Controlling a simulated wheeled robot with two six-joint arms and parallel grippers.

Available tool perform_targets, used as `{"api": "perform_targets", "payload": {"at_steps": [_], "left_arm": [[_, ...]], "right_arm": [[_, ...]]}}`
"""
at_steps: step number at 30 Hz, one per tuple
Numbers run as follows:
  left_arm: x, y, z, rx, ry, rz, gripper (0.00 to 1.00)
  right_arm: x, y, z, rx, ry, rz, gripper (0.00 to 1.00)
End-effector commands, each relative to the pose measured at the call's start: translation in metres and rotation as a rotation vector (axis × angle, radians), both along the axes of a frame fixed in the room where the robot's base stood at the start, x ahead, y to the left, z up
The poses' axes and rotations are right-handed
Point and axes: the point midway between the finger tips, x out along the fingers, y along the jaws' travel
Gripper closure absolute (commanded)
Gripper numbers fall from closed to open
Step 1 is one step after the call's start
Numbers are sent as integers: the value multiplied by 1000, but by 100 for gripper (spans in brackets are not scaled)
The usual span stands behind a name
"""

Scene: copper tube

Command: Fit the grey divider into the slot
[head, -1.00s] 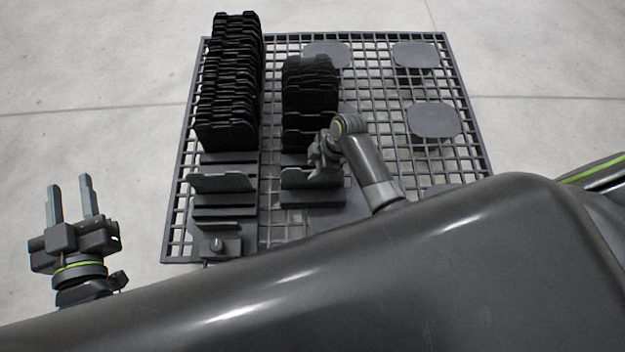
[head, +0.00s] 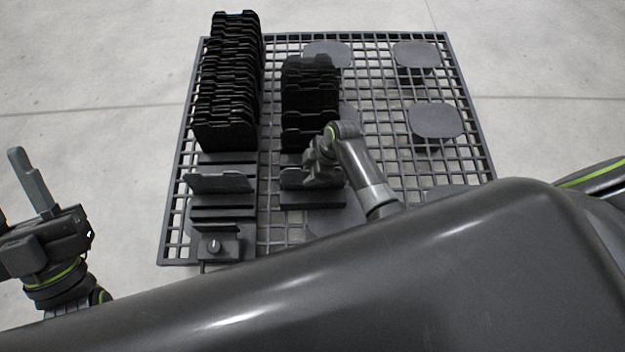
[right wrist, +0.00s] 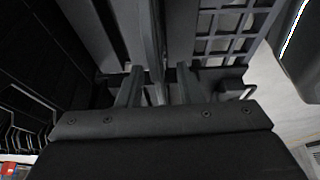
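A grey divider (head: 292,178) stands in the right-hand rack (head: 312,198), in front of the black plates, partly hidden by my right gripper (head: 312,168). In the right wrist view the fingers of my right gripper (right wrist: 159,72) stand apart on either side of a thin upright grey plate (right wrist: 152,35), with gaps visible beside it. A similar grey divider (head: 221,183) stands in the left-hand rack (head: 225,213). My left gripper (head: 12,180) is open and empty at the far left, partly cut off by the picture edge. The slot itself is not clearly visible.
Rows of black plates (head: 228,95) fill the back of the left rack, and a shorter row (head: 310,95) the right one. A small block with a knob (head: 214,246) sits at the front. Round pads (head: 436,120) lie on the grid table (head: 375,75).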

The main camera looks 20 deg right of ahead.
Motion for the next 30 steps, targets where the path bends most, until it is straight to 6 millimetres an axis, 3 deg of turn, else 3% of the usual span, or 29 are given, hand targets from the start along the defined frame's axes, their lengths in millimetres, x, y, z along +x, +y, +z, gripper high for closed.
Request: {"api": "perform_targets", "payload": {"at_steps": [29,30], "left_arm": [[0,0,2,0,1,0,64],[0,0,2,0,1,0,64]], "right_arm": [[0,0,-5,0,0,0,67],[0,0,-5,0,0,0,71]]}}
